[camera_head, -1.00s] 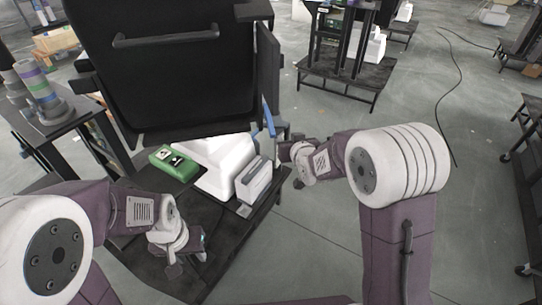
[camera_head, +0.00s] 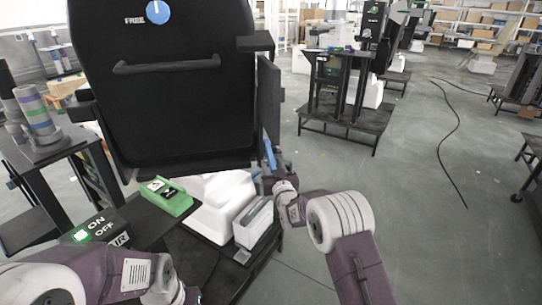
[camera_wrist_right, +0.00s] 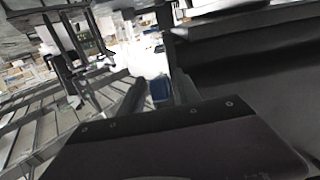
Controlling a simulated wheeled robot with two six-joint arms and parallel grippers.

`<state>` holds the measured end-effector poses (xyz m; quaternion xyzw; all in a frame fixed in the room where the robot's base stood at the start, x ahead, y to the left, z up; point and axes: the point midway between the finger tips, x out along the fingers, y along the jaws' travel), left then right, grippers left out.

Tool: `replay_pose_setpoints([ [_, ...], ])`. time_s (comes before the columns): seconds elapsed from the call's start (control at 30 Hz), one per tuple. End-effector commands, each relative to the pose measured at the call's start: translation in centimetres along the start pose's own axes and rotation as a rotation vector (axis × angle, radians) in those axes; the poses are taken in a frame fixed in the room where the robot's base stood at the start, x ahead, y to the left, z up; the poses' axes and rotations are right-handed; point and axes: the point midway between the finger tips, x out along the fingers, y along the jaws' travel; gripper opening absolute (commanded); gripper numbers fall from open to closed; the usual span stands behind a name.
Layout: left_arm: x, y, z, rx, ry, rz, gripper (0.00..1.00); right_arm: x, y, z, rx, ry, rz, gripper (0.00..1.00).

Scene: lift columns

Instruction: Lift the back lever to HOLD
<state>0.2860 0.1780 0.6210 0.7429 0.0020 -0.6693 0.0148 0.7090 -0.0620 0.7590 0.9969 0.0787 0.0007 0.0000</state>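The blue back lever (camera_head: 269,153) is on the right side of a black seat-like panel (camera_head: 185,100). In the right wrist view the blue lever (camera_wrist_right: 160,89) shows between my two spread fingers. My right gripper (camera_head: 277,171) is close beside the lever's lower end. It is open, and I cannot tell whether it touches the lever. A blue dial (camera_head: 158,12) with a white pointer and the word FREE is high on the panel. My left gripper (camera_head: 190,296) is at the bottom edge of the head view, mostly cut off.
Below the panel are a white base (camera_head: 222,196), a green box (camera_head: 171,197) with a black switch and a grey block (camera_head: 255,222). A black ON/OFF AIR box (camera_head: 97,240) with a green light stands left.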

Motion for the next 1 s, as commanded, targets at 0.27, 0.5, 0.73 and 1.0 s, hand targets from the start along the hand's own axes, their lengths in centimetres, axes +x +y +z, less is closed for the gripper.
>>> replay_pose_setpoints([
  [0.27, 0.9, 0.0, 0.1, 0.0, -0.001, 0.0, 0.4, 2.1, 0.0, 0.2, 0.0, 0.0, 0.0, 0.4],
  [0.5, 0.8, 0.0, 0.1, 0.0, -0.001, 0.0, 0.4, 2.1, 0.0, 0.2, 0.0, -0.001, 0.0, 0.32],
  [0.73, 0.8, 0.0, 0.1, 0.0, 0.0, 0.0, 0.4, 2.1, 0.0, 0.2, 0.0, -0.001, 0.0, 0.0],
  [1.0, 0.8, 0.0, 0.1, 0.0, 0.0, 0.0, 0.4, 2.0, 0.0, 0.2, 0.0, -0.001, 0.0, 0.0],
])
